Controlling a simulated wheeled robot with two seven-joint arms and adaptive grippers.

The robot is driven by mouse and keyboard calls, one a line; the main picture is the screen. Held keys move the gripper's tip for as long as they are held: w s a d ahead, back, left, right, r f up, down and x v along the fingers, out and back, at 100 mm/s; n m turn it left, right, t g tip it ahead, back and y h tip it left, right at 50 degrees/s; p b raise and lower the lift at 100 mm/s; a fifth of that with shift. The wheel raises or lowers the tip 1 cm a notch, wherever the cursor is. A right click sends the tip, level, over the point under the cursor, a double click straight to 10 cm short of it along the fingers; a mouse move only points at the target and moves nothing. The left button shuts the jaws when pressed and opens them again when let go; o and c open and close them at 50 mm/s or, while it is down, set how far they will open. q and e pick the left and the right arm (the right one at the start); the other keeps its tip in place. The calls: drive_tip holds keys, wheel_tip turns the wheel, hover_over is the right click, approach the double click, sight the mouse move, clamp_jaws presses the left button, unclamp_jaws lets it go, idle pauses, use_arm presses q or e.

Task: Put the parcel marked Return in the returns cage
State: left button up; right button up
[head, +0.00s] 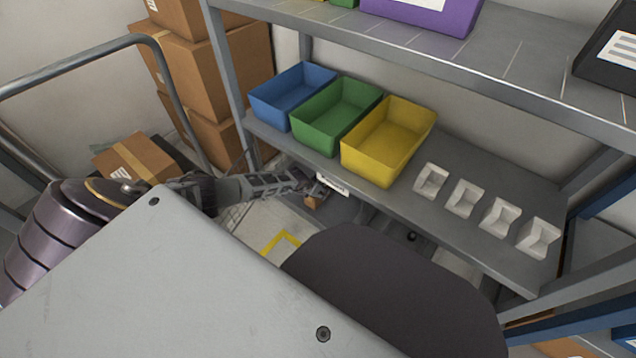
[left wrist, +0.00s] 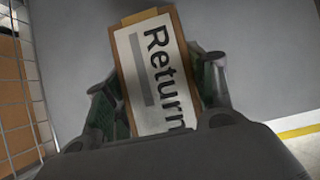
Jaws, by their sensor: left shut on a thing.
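The parcel marked Return (left wrist: 150,75) is a brown box with a white label, and "Return" reads sideways on it in the left wrist view. My left gripper (left wrist: 157,80) is shut on it, one finger on each side. In the head view my left gripper (head: 306,184) is low beside the left end of the grey shelf, with a small brown bit of the parcel (head: 313,202) showing below it. A wire mesh (left wrist: 25,80) stands at the left edge of the wrist view; I cannot tell whether it is the returns cage. My right gripper is out of view.
Blue (head: 290,95), green (head: 336,115) and yellow (head: 388,140) bins stand on the lower shelf (head: 410,205), with several white holders to their right. Brown cartons (head: 190,60) are stacked at the left, behind a metal rail (head: 165,75). Yellow tape (head: 282,240) marks the floor.

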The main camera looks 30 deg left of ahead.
use_arm(q)
drive_tip(key=shift+f, duration=0.15)
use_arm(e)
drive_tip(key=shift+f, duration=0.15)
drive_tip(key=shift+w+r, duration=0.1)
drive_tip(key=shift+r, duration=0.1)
use_arm(q)
drive_tip(key=o, duration=1.2)
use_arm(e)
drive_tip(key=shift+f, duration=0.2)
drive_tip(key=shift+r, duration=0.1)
use_arm(q)
drive_tip(key=shift+s+r+p, duration=0.35)
drive_tip(key=shift+r+p, duration=0.2)
drive_tip(key=shift+r, duration=0.05)
drive_tip(key=shift+s+r+p, duration=0.35)
drive_tip(key=shift+r+p, duration=0.25)
drive_tip(key=shift+p, duration=0.05)
drive_tip(key=shift+p+v, duration=1.75)
drive_tip(key=shift+v, duration=0.6)
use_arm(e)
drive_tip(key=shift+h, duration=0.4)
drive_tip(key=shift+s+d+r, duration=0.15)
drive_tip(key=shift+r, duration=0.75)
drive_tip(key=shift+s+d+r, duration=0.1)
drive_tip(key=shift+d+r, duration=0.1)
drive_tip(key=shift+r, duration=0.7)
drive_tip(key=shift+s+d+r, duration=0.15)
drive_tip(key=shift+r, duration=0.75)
